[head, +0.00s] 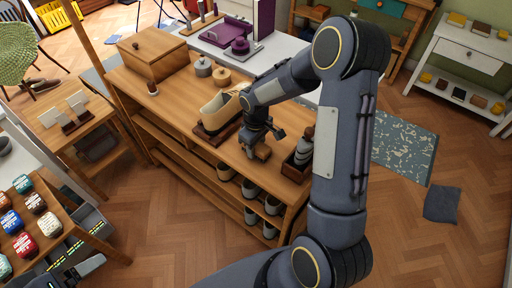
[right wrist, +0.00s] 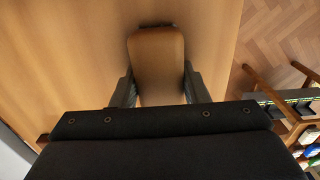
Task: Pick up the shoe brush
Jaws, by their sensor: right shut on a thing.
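The shoe brush (right wrist: 157,60) shows in the right wrist view as a brown wooden block with a rounded end and a dark edge at its far end. It lies between the two fingers of my right gripper (right wrist: 160,88), which is shut on it. In the head view my right gripper (head: 260,145) is low over the wooden shelf unit's top, with the brown brush (head: 263,153) at its fingertips. I cannot tell whether the brush touches the top. My left gripper (head: 85,268) shows at the lower left, away from the unit; its jaw state is unclear.
Open floor lies in front.

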